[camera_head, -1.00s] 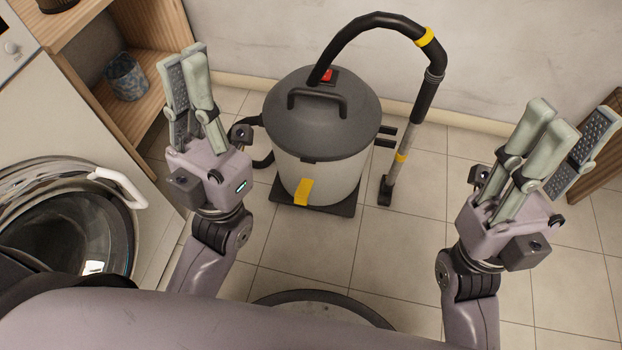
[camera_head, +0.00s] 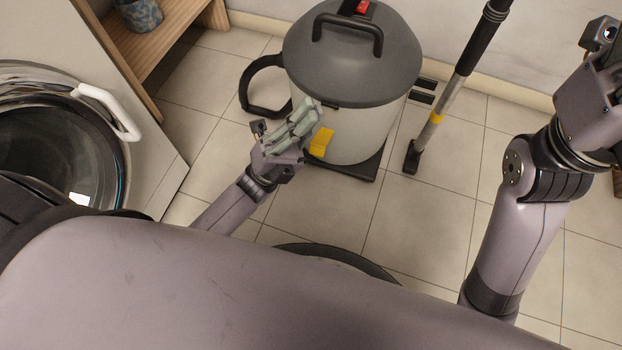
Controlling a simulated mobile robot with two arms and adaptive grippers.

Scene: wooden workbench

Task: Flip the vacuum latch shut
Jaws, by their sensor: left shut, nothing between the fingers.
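The vacuum (camera_head: 352,60) stands upright on the tiled floor at the upper middle, with a grey lid, a light body and a dark base. Its yellow latch (camera_head: 322,142) is on the lower front of the body and tilts outward a little. My left gripper (camera_head: 308,112) is shut and empty, just left of the latch and in front of the body. I cannot tell whether it touches either. My right arm comes up at the right, and the fingers of its gripper are out of the picture; only the gripper's body (camera_head: 592,95) shows.
A washing machine door (camera_head: 60,140) with a white handle is at the left. A wooden shelf (camera_head: 165,50) with a blue patterned pot (camera_head: 140,14) is at the upper left. The floor between the wand and my right arm is clear.

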